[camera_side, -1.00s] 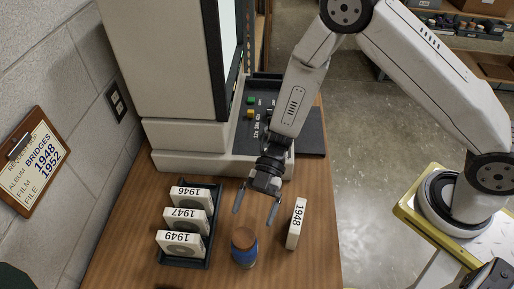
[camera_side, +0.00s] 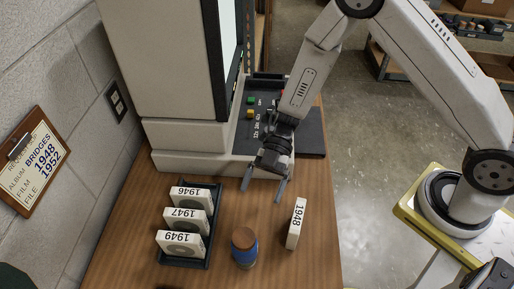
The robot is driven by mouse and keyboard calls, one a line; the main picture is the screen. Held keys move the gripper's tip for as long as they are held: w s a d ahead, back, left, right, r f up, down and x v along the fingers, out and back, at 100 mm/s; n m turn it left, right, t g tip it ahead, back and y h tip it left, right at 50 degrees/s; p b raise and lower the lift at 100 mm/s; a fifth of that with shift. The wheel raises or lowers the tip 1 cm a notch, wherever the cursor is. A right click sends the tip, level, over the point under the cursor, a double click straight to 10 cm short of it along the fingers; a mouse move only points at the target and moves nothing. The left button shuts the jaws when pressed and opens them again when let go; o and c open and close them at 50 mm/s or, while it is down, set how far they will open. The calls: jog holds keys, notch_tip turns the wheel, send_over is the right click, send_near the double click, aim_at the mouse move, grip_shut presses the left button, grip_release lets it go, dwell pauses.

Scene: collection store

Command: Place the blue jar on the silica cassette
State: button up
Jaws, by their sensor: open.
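The blue jar (camera_side: 246,257) stands upright on the wooden table near its front, with a brown lid (camera_side: 243,237). I cannot pick out a silica cassette for certain; no visible thing is labelled as one. My gripper (camera_side: 263,192) is open and empty, fingers pointing down, above the table behind the jar. It is apart from the jar and from the white box marked 1948 (camera_side: 297,224), which stands on the table to the right of the jar.
A dark rack (camera_side: 209,241) left of the jar holds white boxes marked 1946, 1947 and 1949. A large grey machine (camera_side: 190,161) with a dark control panel (camera_side: 311,131) stands behind. A clipboard (camera_side: 33,160) hangs on the left wall.

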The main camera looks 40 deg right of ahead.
jog(key=w+d+r+m+t+h, duration=0.7)
jog(key=w+d+m+t, duration=0.35)
jog(key=w+t, duration=0.2)
jog(key=s+d+r+m+h, duration=0.2)
jog(key=s+d+m+h, duration=0.2)
jog(key=d+m, duration=0.3)
jog(key=s+d+m+g, duration=0.1)
jog(key=s+m+g, duration=0.1)
jog(key=s, duration=0.3)
jog(key=s+d+m+g+h, duration=0.1)
jog(key=s+m+g, duration=0.1)
jog(key=s+m, duration=0.2)
jog(key=shift+s+d+r, duration=0.3)
jog(key=shift+s+r, duration=0.15)
jog(key=shift+s, duration=0.6)
